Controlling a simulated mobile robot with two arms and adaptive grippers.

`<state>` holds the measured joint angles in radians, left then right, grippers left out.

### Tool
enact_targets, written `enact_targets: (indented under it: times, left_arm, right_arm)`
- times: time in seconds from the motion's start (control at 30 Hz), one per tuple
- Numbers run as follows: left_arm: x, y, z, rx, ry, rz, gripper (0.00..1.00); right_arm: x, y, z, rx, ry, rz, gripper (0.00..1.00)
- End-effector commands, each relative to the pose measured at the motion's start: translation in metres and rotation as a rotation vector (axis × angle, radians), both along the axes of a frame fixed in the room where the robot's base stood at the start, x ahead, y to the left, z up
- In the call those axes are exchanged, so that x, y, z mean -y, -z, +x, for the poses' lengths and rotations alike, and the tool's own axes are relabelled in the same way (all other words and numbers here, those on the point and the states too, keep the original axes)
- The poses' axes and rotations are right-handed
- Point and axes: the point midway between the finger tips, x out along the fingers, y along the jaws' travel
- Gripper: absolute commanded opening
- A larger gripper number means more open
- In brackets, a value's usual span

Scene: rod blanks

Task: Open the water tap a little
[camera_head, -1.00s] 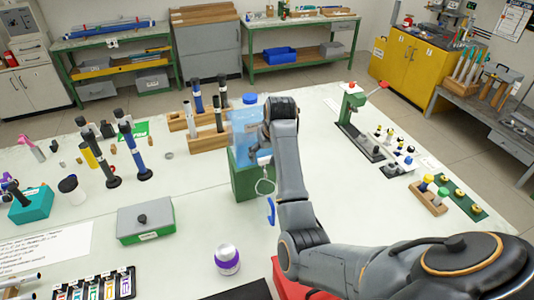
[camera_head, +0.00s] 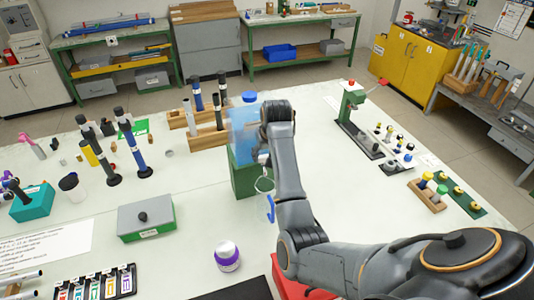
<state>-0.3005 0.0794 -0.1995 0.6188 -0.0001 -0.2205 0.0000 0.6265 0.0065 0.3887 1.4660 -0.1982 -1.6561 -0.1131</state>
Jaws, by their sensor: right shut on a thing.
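The water container (camera_head: 241,128) is a translucent blue tank with a blue cap, standing on a green block (camera_head: 246,181) near the middle of the table. My right gripper (camera_head: 264,158) is at the tank's right front side, low down near the top of the block. It is shut on the water tap there. My own wrist and forearm hide most of the tap and the fingers, so how far the tap is turned cannot be seen. A clear round rim (camera_head: 264,184) and a blue curved piece (camera_head: 270,208) show just below the gripper. My left gripper is out of view.
A white jar with a purple band (camera_head: 227,256) stands in front, and a grey-green box (camera_head: 146,219) is to its left. A green press (camera_head: 352,105) is at the right. The table between box and tank is clear.

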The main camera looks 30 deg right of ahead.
Motion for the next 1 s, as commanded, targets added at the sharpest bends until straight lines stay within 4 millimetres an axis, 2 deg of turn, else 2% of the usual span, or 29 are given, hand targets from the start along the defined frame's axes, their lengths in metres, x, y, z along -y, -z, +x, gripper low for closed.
enact_targets:
  times: [0.33, 0.7, 0.73, 0.83, 1.0]
  left_arm:
    - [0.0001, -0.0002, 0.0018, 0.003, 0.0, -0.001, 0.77]
    - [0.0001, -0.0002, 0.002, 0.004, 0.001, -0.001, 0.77]
    - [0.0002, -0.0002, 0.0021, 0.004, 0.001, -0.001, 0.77]
    - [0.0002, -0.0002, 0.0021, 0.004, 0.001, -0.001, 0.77]
    - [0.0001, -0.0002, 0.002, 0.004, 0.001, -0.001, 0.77]
  right_arm:
    - [-0.0047, 0.0004, -0.0024, -0.001, 0.341, 0.001, 0.23]
    - [-0.0042, 0.0003, -0.003, 0.001, 0.381, -0.001, 0.23]
    - [-0.0042, 0.0003, -0.003, 0.001, 0.381, -0.001, 0.56]
    - [-0.0041, 0.0003, -0.003, 0.001, 0.38, -0.001, 0.77]
    - [-0.004, 0.0001, -0.003, 0.001, 0.38, -0.001, 0.77]
